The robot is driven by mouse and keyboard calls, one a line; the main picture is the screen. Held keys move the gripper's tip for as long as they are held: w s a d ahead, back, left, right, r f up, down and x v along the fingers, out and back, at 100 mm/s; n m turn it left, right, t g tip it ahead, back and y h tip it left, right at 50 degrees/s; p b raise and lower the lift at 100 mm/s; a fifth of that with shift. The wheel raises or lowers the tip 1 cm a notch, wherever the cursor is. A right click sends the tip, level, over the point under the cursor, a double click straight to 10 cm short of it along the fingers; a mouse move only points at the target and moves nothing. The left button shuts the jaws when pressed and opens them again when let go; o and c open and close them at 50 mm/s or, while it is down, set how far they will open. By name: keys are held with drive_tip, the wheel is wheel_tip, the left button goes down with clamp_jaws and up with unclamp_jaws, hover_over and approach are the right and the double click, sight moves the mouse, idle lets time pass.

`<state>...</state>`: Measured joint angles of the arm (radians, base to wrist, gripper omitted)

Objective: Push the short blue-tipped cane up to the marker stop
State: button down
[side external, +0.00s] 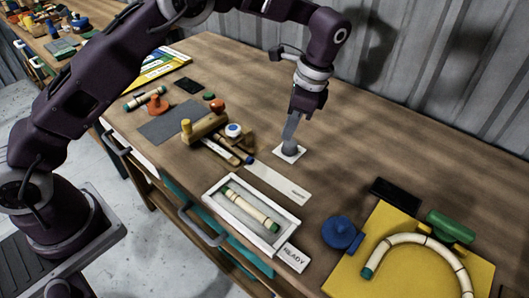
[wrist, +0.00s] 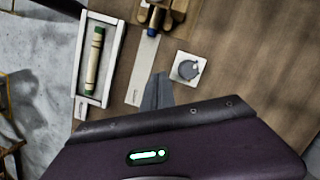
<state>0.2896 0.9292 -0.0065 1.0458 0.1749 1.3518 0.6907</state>
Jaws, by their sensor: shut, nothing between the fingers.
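The short blue-tipped cane (side external: 235,155) lies on the bench beside a wooden fixture, its blue end facing a pale flat strip (side external: 278,185). In the wrist view the blue tip (wrist: 151,32) is at the strip's upper end. A grey round post on a white square plate (side external: 289,153) stands right of the strip; I cannot tell whether it is the marker stop. It also shows in the wrist view (wrist: 187,68). My gripper (side external: 290,138) is shut and empty, pointing down near the post. In the wrist view its fingers (wrist: 158,78) are left of the post, beside the strip.
A white tray (side external: 210,194) with a green-tipped cane and a READY card (side external: 292,257) is at the front edge. A wooden fixture (side external: 205,125) with knobs stands behind the blue-tipped cane. A yellow board (side external: 350,280) with a bent cane is at right.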

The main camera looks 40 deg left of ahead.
sight(258, 163)
drive_tip(key=x, duration=0.9)
drive_tip(key=shift+f, duration=0.4)
drive_tip(key=s+a, duration=0.1)
drive_tip(key=a, duration=0.2)
drive_tip(key=shift+s, duration=0.4)
drive_tip(key=shift+s+a, duration=0.2)
drive_tip(key=shift+a, duration=0.1)
